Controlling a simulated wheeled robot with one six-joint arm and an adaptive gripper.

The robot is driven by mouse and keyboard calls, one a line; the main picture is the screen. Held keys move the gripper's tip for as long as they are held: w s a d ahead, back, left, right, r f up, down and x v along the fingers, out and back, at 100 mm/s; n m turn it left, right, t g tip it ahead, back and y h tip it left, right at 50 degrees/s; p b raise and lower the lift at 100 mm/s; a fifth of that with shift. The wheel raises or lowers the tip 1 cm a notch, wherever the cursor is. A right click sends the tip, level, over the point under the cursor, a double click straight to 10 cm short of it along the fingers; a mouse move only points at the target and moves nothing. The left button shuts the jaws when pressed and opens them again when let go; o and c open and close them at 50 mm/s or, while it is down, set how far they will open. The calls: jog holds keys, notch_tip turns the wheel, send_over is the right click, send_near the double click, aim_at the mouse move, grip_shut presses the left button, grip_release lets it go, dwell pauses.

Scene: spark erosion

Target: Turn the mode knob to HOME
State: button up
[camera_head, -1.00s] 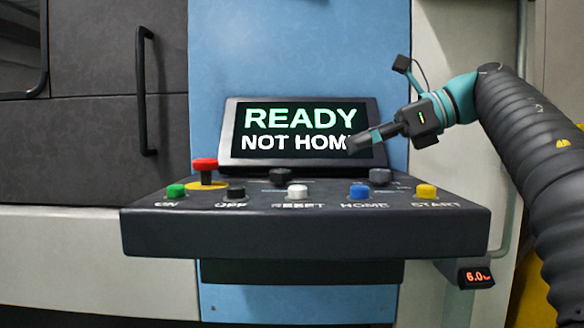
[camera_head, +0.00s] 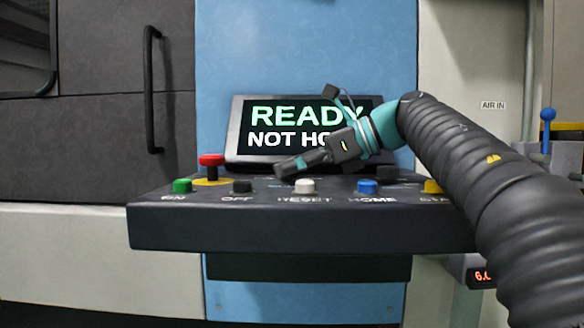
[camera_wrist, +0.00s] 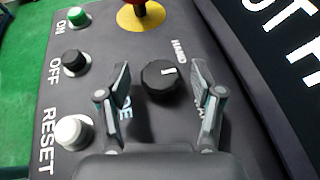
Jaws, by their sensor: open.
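The black mode knob (camera_wrist: 162,84) sits on the console in the wrist view. Its white pointer mark faces up the picture, towards the HAND label. My gripper (camera_wrist: 162,76) is open, with one finger on each side of the knob; I cannot tell whether they touch it. Letters "DE" show by the left finger, and another label is mostly hidden by the right finger. In the head view my gripper (camera_head: 284,168) is low over the console behind the white RESET button (camera_head: 304,187), and the mode knob cannot be made out there. The screen (camera_head: 290,125) reads READY, with NOT HO visible below.
A red emergency button (camera_head: 211,161) on a yellow disc, a green ON button (camera_head: 182,186) and a black OFF button (camera_head: 242,186) stand to the left. A blue HOME button (camera_head: 367,188), another dark knob (camera_head: 388,173) and a yellow START button (camera_head: 432,187) stand to the right.

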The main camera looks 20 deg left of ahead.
jog(key=shift+a, duration=0.1)
jog(key=c, duration=1.1)
jog(key=shift+s+f+m+t+b, duration=0.1)
jog(key=shift+s+m+t+b, duration=0.05)
jog(key=shift+m+t+b, duration=0.45)
jog(key=shift+c, duration=0.2)
jog(key=shift+m+t, duration=0.8)
jog(key=shift+t, duration=0.3)
jog(key=o, duration=1.1)
jog(key=shift+o, duration=0.2)
jog(key=v, duration=1.2)
jog(key=shift+r, duration=0.25)
